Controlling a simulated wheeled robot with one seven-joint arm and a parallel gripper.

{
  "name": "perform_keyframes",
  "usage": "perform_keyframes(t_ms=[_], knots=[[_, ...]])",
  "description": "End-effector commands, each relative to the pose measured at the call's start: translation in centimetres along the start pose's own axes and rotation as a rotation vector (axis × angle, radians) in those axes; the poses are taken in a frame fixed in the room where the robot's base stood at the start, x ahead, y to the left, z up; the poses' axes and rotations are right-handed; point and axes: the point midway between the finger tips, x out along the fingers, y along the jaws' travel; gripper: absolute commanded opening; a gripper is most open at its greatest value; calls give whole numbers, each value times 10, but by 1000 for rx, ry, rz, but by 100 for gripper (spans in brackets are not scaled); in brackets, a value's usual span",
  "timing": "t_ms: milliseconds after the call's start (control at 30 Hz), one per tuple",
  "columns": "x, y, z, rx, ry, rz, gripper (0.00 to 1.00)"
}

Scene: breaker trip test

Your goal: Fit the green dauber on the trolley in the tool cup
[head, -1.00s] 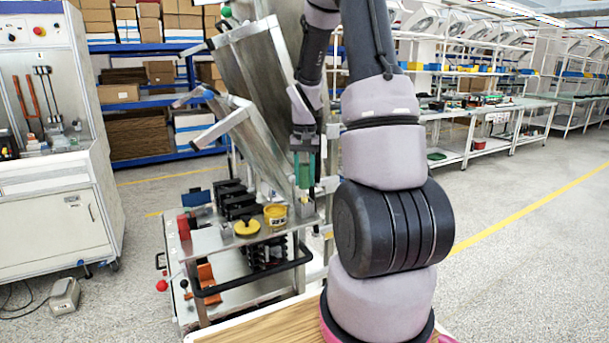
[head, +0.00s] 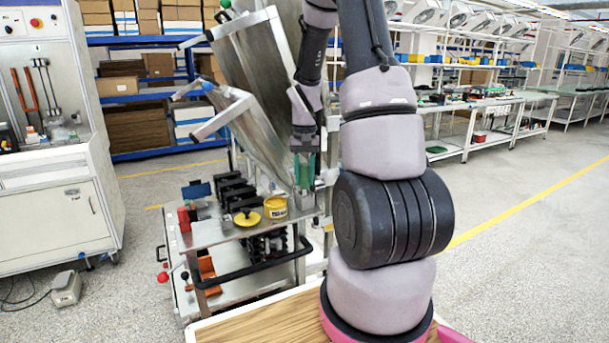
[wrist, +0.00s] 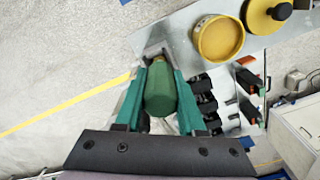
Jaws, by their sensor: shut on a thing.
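The green dauber (wrist: 161,92) is between the two green fingers of my gripper (wrist: 162,75), which is shut on it. In the head view my gripper (head: 304,172) points down over the trolley's (head: 262,233) right end. The dauber's far end meets a small grey metal square holder (wrist: 152,49) at the trolley's edge, which looks like the tool cup. The dauber hides most of its opening, and I cannot tell how deep the dauber sits in it.
A yellow tin (head: 275,207) and a yellow disc with a black knob (head: 247,218) stand close left of my gripper. Several black blocks (head: 236,193) line the trolley top. A tilted metal panel (head: 262,90) rises behind. Floor is clear to the right.

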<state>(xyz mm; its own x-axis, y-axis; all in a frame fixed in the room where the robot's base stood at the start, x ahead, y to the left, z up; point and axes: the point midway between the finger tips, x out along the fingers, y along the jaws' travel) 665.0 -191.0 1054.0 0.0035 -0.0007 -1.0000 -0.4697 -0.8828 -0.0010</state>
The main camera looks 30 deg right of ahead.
Motion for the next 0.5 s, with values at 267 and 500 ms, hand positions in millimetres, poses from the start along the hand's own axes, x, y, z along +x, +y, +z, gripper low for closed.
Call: perform_keyframes(t_ms=[267,500], knots=[[8,0,0,1,-2,0,0],[13,0,0,1,-1,0,0]])
